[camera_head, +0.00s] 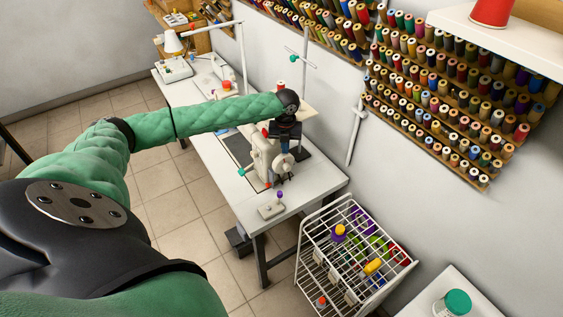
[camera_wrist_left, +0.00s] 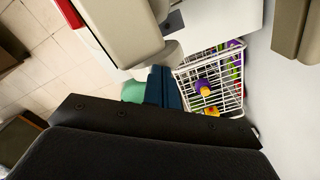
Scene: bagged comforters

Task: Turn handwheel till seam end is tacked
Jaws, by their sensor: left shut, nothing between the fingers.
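The cream sewing machine (camera_head: 262,158) stands on a white table, and its body shows close up in the wrist view (camera_wrist_left: 122,28). A round cream part at its near end, which looks like the handwheel (camera_head: 284,162), lies just below my left gripper (camera_head: 286,146). In the wrist view the dark blue fingers (camera_wrist_left: 164,86) are shut with nothing between them, close to a rounded cream edge (camera_wrist_left: 165,55). I cannot tell whether they touch it. The seam and needle area are too small or hidden to read. My right gripper is not in view.
The white table (camera_head: 223,187) carries a small device (camera_head: 271,207) at its near end. A white wire cart (camera_head: 345,250) with spools stands beside it. Thread racks (camera_head: 455,120) line the wall. Tiled floor (camera_head: 170,190) is open on the left.

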